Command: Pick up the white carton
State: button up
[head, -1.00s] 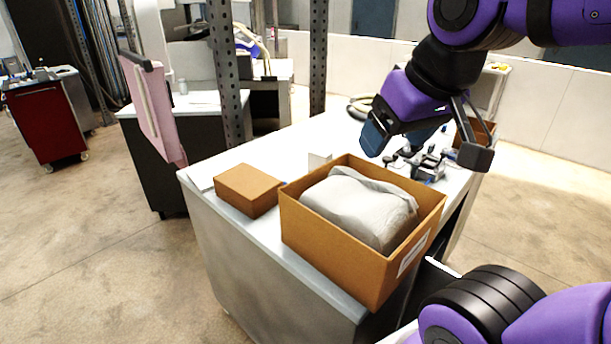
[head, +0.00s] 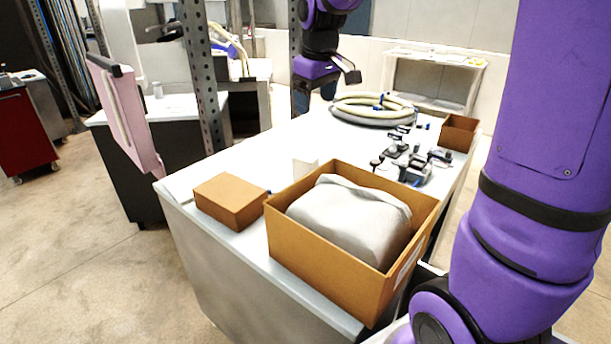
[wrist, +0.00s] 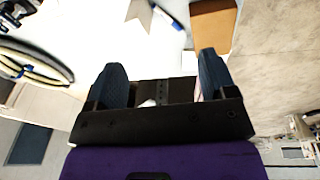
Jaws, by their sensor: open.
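The white carton (head: 305,173) is small and stands on the white worktop, just behind the large open brown box and right of the closed brown box. The large box hides its lower part. In the wrist view a pale upright piece at the top edge, likely the same carton (wrist: 140,12), is cut off by the frame. My gripper (wrist: 160,72) is open, with nothing between its two dark fingers. In the head view my gripper (head: 326,84) is above the far side of the worktop, apart from the carton.
The large open box (head: 318,255) holds a grey-white bag (head: 350,215). A closed brown box (head: 231,200) lies to its left. Metal parts (head: 410,160), a coiled hose (head: 370,107) and a small brown bin (head: 460,132) occupy the right and back. A perforated post (head: 202,80) stands behind.

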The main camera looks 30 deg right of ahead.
jog(key=w+d+f+n+g, duration=0.1)
jog(key=w+d+f, duration=0.1)
jog(key=w+f, duration=0.45)
jog(key=n+g, duration=0.1)
send_over(305, 157)
jog(key=f, duration=0.8)
jog(key=shift+s+f, duration=0.2)
jog(key=shift+s, duration=0.05)
jog(key=shift+w+d+f, duration=0.1)
jog(key=shift+w+f, duration=0.1)
jog(key=shift+f, duration=2.6)
jog(key=shift+w+f, duration=0.15)
jog(key=shift+f, duration=2.6)
jog(key=c, duration=1.1)
